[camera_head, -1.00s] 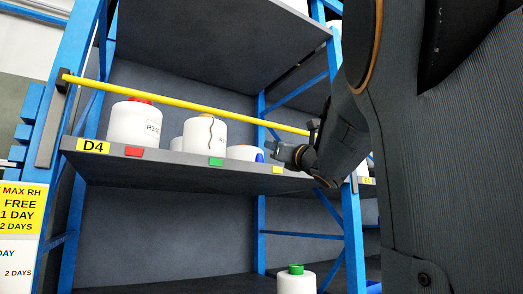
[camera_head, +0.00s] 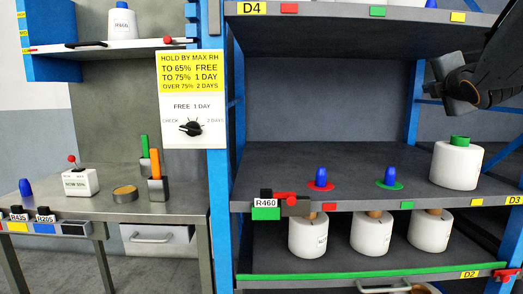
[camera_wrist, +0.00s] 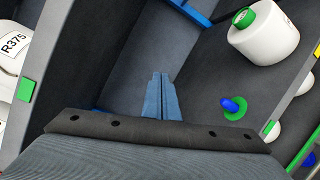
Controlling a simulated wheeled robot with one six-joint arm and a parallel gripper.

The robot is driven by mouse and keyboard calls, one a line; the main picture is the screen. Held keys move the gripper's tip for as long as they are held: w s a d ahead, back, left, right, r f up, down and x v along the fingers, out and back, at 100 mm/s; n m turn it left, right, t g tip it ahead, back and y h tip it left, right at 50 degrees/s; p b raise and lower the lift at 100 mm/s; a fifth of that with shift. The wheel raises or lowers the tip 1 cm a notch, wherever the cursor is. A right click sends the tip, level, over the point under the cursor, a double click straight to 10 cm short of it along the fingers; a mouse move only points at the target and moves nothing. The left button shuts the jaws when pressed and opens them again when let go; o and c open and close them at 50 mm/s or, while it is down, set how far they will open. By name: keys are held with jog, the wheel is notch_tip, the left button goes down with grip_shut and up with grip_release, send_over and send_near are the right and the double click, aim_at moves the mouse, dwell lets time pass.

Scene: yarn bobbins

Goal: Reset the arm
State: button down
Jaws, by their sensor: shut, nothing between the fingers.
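My gripper shows in the wrist view (camera_wrist: 161,82), its two blue-grey fingers together and empty. In the head view my gripper (camera_head: 440,72) hangs at the right, in front of the rack's right part and above shelf D3 (camera_head: 345,195). It is apart from the white bobbin with a green cap (camera_head: 457,165) below it. That bobbin also stands in the wrist view (camera_wrist: 268,35). A blue peg on a green disc (camera_head: 390,177) stands on shelf D3, and it also shows in the wrist view (camera_wrist: 231,104). Part of the arm is cut off by the picture's right edge.
Another blue peg on a red disc (camera_head: 320,179) stands on D3. Several white bobbins (camera_head: 371,231) are on D2 below. Shelf D4 (camera_head: 330,14) is above. A yellow sign with a dial (camera_head: 192,90) and a grey workbench (camera_head: 120,207) are at the left.

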jog(key=s+a+f+m+g+y, duration=0.1)
jog(key=s+a+f+m+g, duration=0.2)
jog(key=f, duration=0.6)
jog(key=s+a+f+m+g, duration=0.15)
jog(key=a+f+m, duration=0.25)
jog(key=f, duration=0.5)
jog(key=s+a+f+m+g+y, duration=0.1)
jog(key=a+f+m+g, duration=0.25)
jog(key=f, duration=0.55)
jog(key=s+a+f+m+g+y, duration=0.1)
jog(key=s+a+f+m+g, duration=0.3)
jog(key=s+a+f, duration=0.3)
jog(key=s+a+f+m+g+y+p, duration=0.1)
jog(key=s+a+f+m+g, duration=0.3)
jog(key=s, duration=1.1)
jog(key=a+f+m, duration=0.1)
jog(key=a+f, duration=0.2)
jog(key=f, duration=0.3)
jog(key=shift+s+a+g+y, duration=0.3)
jog(key=shift+s+g, duration=0.1)
